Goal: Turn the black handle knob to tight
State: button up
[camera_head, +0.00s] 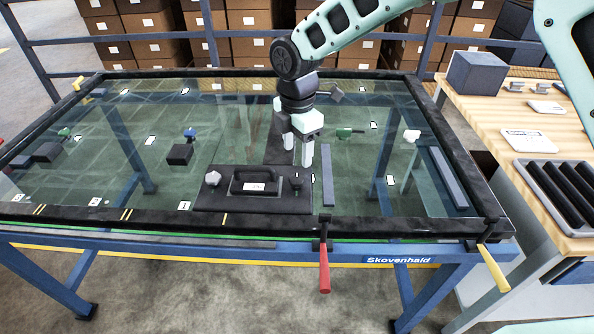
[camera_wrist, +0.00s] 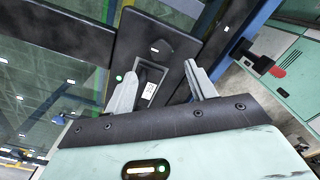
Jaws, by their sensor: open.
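The labelled handle (camera_wrist: 149,90) shows between the fingers. I see no contact.
The glass table (camera_head: 120,215) has a raised dark rim. A red-handled clamp (camera_head: 324,270) and a yellow one (camera_head: 494,268) hang at its front edge. Small fixtures stand on the glass. A wooden bench (camera_head: 480,115) with a black tray (camera_head: 560,195) is at right; boxes are stacked behind.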

aim_at(297, 178)
notch_tip(297, 178, down, 8)
dwell(0.4)
jog(key=c, duration=1)
